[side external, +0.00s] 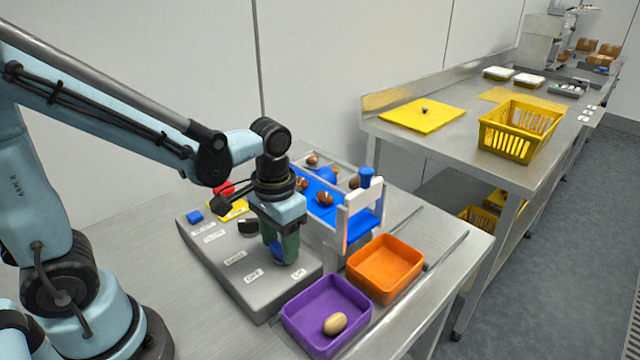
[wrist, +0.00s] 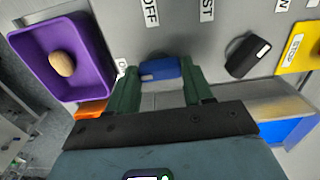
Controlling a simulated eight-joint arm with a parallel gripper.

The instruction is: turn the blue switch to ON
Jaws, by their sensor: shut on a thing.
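The blue switch (wrist: 160,69) sits on the grey control panel (side external: 222,262), between my green fingers in the wrist view. A small part of it (side external: 276,251) shows past my fingers in the side view. My gripper (side external: 284,258) points down over the panel and is shut on the blue switch; it also shows in the wrist view (wrist: 160,80). The OFF label (side external: 254,275) and ON label (side external: 299,272) lie near the switch.
A black knob (side external: 248,226), a blue button (side external: 194,217) and a red button (side external: 224,188) stand on the panel. A purple tray (side external: 292,315) holding a tan date and an orange tray (side external: 374,291) stand close by. A blue belt (side external: 316,192) carries dates behind my gripper.

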